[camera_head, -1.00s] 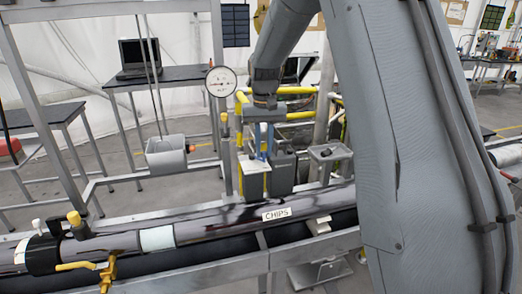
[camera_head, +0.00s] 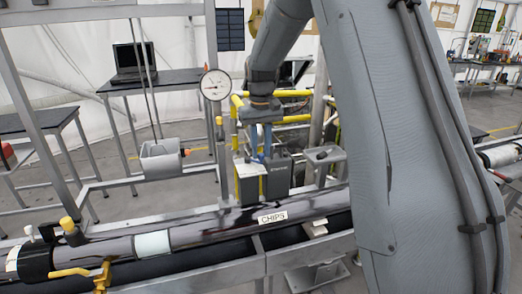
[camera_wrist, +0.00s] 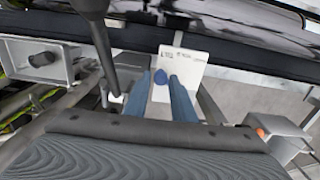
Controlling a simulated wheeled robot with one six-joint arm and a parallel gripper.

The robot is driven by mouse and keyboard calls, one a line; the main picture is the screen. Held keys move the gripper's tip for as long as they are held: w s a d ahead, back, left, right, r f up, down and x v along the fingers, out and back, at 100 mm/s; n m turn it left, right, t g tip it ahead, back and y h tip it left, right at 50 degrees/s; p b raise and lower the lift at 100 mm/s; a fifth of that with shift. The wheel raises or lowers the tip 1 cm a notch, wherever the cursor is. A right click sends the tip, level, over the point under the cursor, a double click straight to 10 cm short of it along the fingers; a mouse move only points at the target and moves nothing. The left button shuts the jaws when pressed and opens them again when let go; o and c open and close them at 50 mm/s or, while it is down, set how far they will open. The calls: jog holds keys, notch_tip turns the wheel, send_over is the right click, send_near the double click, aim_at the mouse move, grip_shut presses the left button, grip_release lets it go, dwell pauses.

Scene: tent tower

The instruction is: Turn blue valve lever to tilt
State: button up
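A small rounded blue part (camera_wrist: 160,77), perhaps the end of the blue valve lever, shows between and beyond the fingertips. It lies before a white plate with handwriting (camera_wrist: 184,60). I cannot tell how far below the fingers it is. In the head view I cannot make out the lever.
A dark pipe labelled CHIPS (camera_head: 205,227) runs across the front, with a yellow-handled valve (camera_head: 100,274) at left. A round gauge (camera_head: 215,85) stands on a post left of my arm. Yellow rails (camera_head: 292,118) are behind the gripper. A grey rod (camera_wrist: 106,58) passes close left of the fingers.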

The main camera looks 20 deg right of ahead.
jog(key=shift+o, duration=1)
notch_tip(320, 180, up, 7)
jog(key=b, duration=0.3)
jog(key=shift+r, duration=0.4)
jog(key=shift+s, duration=0.1)
